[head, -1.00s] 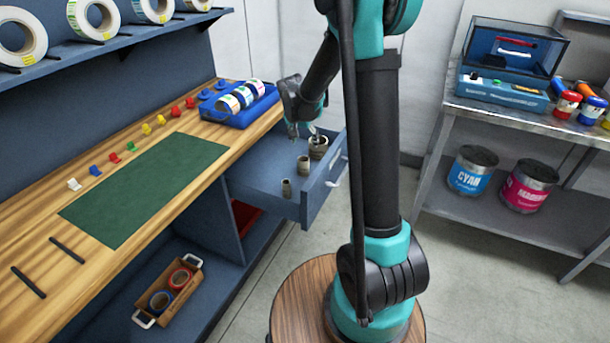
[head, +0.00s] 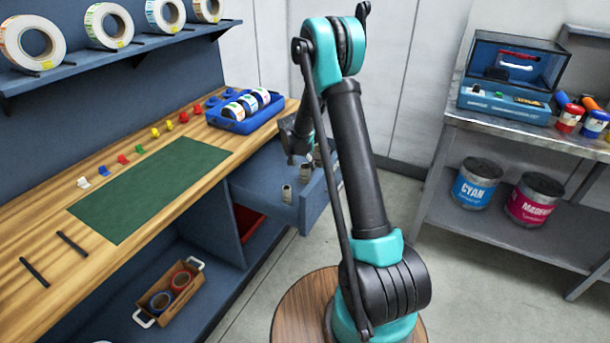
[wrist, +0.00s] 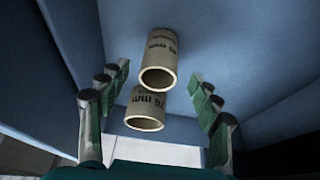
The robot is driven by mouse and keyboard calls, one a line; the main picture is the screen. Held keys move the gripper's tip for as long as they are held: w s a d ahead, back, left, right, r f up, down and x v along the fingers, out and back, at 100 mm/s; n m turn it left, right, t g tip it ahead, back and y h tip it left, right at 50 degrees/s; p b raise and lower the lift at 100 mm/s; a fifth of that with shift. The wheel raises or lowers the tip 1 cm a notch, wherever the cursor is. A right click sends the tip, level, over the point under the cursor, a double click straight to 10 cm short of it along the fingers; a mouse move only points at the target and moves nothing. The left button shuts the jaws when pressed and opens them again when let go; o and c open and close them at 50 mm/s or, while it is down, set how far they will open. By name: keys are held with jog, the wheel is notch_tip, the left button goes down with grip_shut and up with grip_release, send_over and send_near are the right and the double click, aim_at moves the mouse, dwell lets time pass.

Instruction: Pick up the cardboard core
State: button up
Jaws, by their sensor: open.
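A third is mostly hidden by my arm. My gripper (head: 297,159) is at the drawer, by the back cores. In the wrist view my gripper (wrist: 160,76) is open, with fingers at left and right. Between them show an upper core (wrist: 159,55) and a lower core (wrist: 146,106), both with printed lettering. The upper one partly overlaps the lower. Neither is visibly gripped.
The drawer (head: 313,203) has raised walls close around my gripper. A blue tray of label rolls (head: 238,122) stands on the wooden bench (head: 40,235) beside it. A crate of tape rolls (head: 170,292) is on the lower shelf.

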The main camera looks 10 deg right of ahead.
aim_at(307, 171)
jog(key=shift+x, duration=3.35)
jog(key=shift+w+d+r, duration=0.1)
jog(key=shift+d, duration=0.1)
jog(key=c, duration=1.2)
jog(key=shift+r, duration=0.15)
